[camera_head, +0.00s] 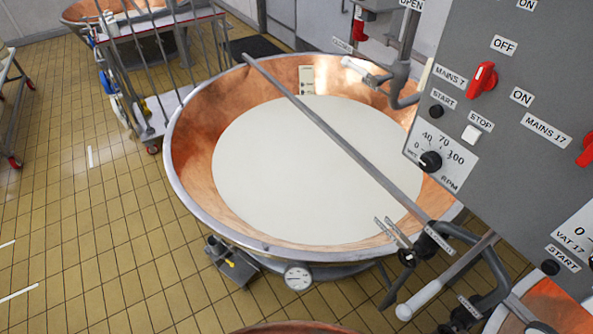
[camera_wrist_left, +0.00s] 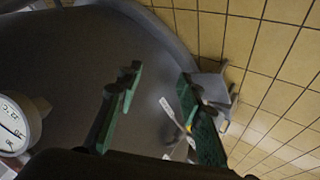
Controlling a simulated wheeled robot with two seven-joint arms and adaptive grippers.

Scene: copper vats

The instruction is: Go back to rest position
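My left gripper (camera_wrist_left: 160,75) shows in the left wrist view, with its two green-padded fingers spread wide apart. Nothing is between them, so it is open and empty. It is near the dark outer side of a vat, with the vat's round dial gauge (camera_wrist_left: 14,124) at the left edge. Neither of my grippers shows in the head view. My right gripper is in no view.
A large copper vat (camera_head: 190,150) filled with white liquid stands ahead, with a bar across it. Its dial gauge (camera_head: 298,277) and a grey outlet fitting (camera_head: 232,262) stick out at the front. A grey control panel (camera_head: 510,120) hangs at right. Tiled floor (camera_head: 80,220) at left is mostly clear.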

